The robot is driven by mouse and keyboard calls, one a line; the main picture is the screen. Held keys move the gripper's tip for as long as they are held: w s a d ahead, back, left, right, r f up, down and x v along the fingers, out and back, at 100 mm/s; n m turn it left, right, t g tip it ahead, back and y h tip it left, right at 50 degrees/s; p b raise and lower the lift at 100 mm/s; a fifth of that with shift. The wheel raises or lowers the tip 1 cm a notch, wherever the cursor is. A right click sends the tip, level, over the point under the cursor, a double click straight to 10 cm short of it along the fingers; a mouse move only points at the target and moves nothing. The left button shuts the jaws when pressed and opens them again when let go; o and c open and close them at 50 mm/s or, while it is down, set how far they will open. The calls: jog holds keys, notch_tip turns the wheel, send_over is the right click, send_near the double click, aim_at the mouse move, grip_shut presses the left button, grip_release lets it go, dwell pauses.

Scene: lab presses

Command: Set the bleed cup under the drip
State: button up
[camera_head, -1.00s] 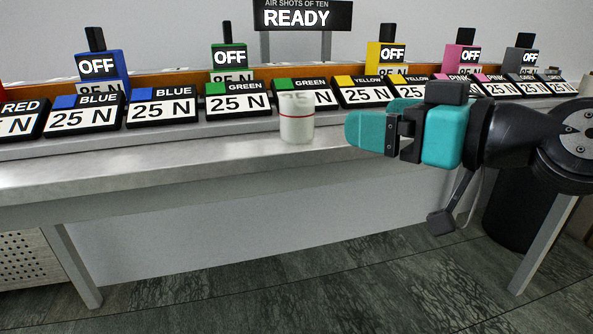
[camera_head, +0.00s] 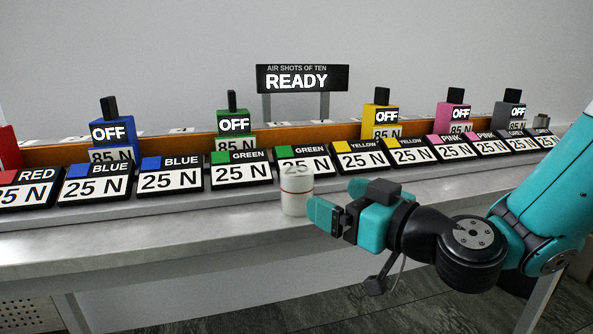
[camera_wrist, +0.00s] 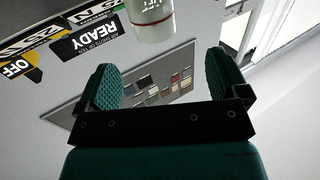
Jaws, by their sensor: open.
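A white, partly see-through cup (camera_head: 295,192) with a red band stands upright at the front edge of the bench, before the green plates. In the wrist view a white cylinder with lettering (camera_wrist: 150,16), which looks like this cup, shows at the top, beyond the fingers. My gripper (camera_head: 325,212) is at bench-edge height, just right of the cup, with its fingers pointing at it. In the wrist view my gripper (camera_wrist: 165,72) is open with nothing between the fingers. No drip can be made out.
Plates marked 25 N, such as the blue plate (camera_head: 170,181), line the bench behind the cup. Behind them stand coloured OFF blocks, such as the green block (camera_head: 234,124), and a READY sign (camera_head: 302,79). The bench's front strip (camera_head: 150,232) is bare left of the cup.

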aim_at(297, 171)
jog(key=p+x, duration=0.4)
jog(key=shift+w+a+r, duration=0.15)
jog(key=shift+w+r, duration=0.05)
jog(key=shift+w, duration=0.15)
jog(key=shift+w+a+f, duration=0.15)
jog(key=shift+w+a, duration=0.15)
jog(key=shift+w, duration=0.05)
jog(key=p+x, duration=0.2)
jog(key=p, duration=0.1)
jog(key=p+x, duration=0.1)
jog(key=x, duration=0.1)
jog(key=shift+w+d+r, duration=0.2)
jog(key=shift+d+r, duration=0.05)
jog(key=shift+r, duration=0.05)
jog(key=shift+w+a+f+p, duration=0.25)
jog(key=shift+w+a+p, duration=0.15)
jog(key=shift+w+p, duration=0.05)
jog(key=c, duration=1.1)
